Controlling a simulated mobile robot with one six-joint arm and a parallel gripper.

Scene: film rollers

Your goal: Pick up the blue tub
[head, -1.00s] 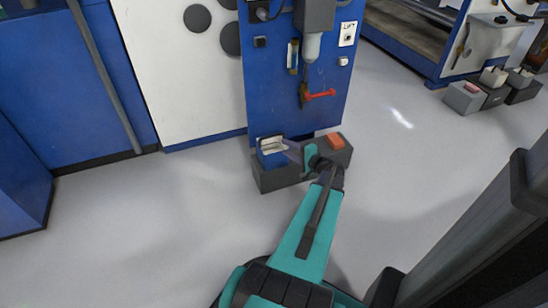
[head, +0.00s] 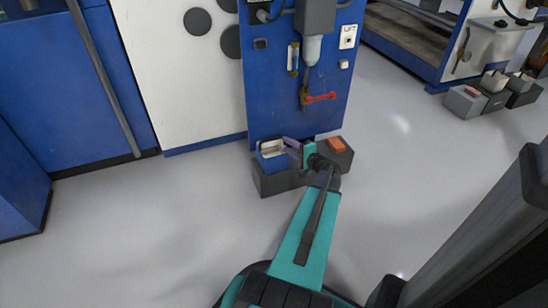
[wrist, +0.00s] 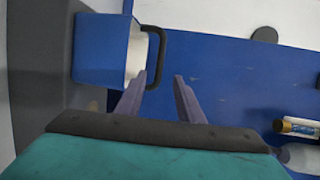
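The blue tub (head: 268,162) with a pale inside sits on the left part of a dark grey block at the foot of the blue panel. In the wrist view the tub (wrist: 98,50) is at the upper left, with its black handle (wrist: 163,50) sticking out to the right. My gripper (head: 291,146) is just right of the tub in the head view. In the wrist view my gripper (wrist: 160,78) is open, its two fingers apart. The handle's lower end shows near the left fingertip, in the gap; whether they touch I cannot tell.
A blue panel (head: 270,90) with a red-handled valve (head: 320,98) rises behind. More grey blocks (head: 465,103) stand at the right. The floor around is clear.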

